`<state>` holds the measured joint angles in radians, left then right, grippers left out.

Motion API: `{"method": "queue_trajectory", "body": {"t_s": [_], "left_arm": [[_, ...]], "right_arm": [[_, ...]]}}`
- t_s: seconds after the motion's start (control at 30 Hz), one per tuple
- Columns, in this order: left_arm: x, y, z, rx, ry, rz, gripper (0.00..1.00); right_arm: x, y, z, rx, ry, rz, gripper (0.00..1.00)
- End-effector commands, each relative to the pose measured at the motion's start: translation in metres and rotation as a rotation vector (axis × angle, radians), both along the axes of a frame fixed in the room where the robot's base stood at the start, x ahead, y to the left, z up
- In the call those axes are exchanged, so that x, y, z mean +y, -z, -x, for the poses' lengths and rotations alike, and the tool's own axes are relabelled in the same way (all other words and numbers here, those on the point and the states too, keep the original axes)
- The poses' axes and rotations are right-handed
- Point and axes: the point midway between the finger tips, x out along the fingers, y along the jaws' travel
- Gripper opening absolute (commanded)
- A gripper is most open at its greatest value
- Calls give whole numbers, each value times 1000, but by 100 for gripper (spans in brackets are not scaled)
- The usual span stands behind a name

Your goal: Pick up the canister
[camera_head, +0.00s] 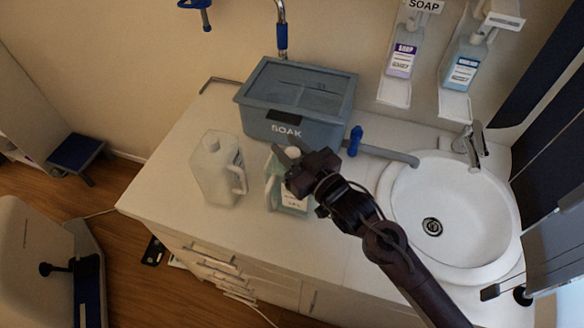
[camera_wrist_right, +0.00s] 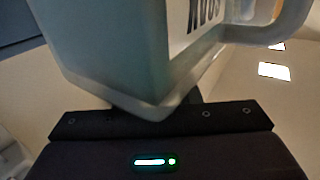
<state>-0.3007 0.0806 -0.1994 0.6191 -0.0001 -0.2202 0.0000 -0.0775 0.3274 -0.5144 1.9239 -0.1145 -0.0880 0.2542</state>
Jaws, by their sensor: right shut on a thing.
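A teal canister (camera_head: 288,203) with a white label stands on the white counter, partly hidden behind my right gripper. My right gripper (camera_head: 288,160) is at the top of this canister and shut on it. In the right wrist view the teal canister (camera_wrist_right: 120,50) fills the upper middle, close above the dark gripper body, with its label and part of a handle showing. A second, whitish translucent canister (camera_head: 214,178) with a handle stands to the left on the counter, apart from the gripper. My left gripper is not in view.
A grey-blue box marked SOAK (camera_head: 262,122) stands behind the canisters. A white sink (camera_head: 410,205) with a tap is at the right. Soap bottles (camera_head: 403,55) hang on the wall. The counter's front left (camera_head: 160,190) is bare.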

Motion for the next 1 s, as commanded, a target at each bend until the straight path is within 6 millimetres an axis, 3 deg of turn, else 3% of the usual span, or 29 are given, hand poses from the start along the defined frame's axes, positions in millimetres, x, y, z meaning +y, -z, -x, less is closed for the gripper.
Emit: {"method": "queue_trajectory", "body": {"t_s": [0.27,0.8,1.0], "left_arm": [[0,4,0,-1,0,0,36],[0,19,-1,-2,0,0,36],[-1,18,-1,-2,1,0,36]], "right_arm": [[0,-25,-1,-13,0,-6,0],[-1,-150,0,-17,1,-9,0],[-1,-185,0,-15,1,-9,0]]}}
